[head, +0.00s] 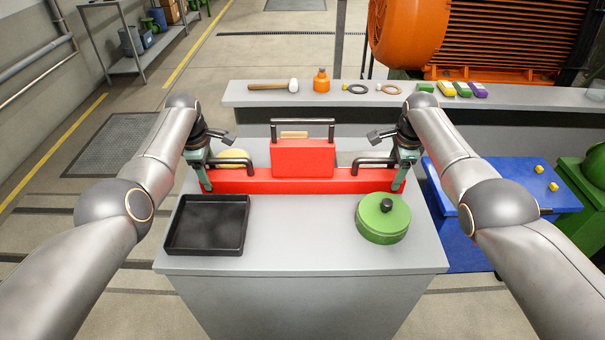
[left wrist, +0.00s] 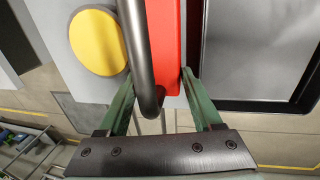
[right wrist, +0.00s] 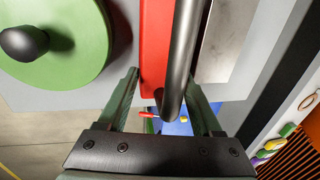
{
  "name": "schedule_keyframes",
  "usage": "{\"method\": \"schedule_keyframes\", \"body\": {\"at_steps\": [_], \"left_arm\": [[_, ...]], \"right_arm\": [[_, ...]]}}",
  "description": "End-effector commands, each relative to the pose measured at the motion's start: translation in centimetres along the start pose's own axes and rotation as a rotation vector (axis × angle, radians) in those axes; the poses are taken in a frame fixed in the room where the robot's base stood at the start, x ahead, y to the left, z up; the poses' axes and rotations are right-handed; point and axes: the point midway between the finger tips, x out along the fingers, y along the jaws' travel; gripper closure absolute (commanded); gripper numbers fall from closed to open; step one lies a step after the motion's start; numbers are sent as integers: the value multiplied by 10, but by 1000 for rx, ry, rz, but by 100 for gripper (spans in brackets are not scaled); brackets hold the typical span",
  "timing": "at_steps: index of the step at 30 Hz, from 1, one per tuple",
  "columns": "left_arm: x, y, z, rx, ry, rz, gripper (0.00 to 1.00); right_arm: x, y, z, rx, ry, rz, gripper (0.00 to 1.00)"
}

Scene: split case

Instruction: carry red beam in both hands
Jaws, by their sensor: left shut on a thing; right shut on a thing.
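The red beam (head: 318,186) lies level across the grey table, left to right, with a dark bar handle near each end. My left gripper (head: 204,182) is shut at the beam's left end; its fingers straddle the beam and handle in the left wrist view (left wrist: 158,82). My right gripper (head: 402,180) is shut at the right end, and its fingers straddle the beam likewise in the right wrist view (right wrist: 163,82). I cannot tell whether the beam touches the table. A red case (head: 303,160) with a dark handle stands at the beam's middle; their contact is unclear.
On the table (head: 300,235), a black tray (head: 208,247) is front left and a green lidded pot (head: 383,222) front right. A yellow disc (head: 233,156) lies behind the beam. A bench (head: 330,97) with tools stands behind; a blue table (head: 500,180) is at right.

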Motion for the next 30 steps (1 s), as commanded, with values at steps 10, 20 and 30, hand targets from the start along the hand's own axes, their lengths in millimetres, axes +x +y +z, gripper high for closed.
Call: {"method": "schedule_keyframes", "body": {"at_steps": [10, 20, 30], "left_arm": [[1, -1, 0, 0, 0, -3, 100], [1, -1, 0, 0, 0, -3, 100], [-3, 1, 0, -1, 0, 3, 100]], "right_arm": [[0, 1, 0, 0, 0, 2, 92], [1, 1, 0, 0, 0, 3, 100], [-3, -2, 0, 0, -1, -3, 100]]}}
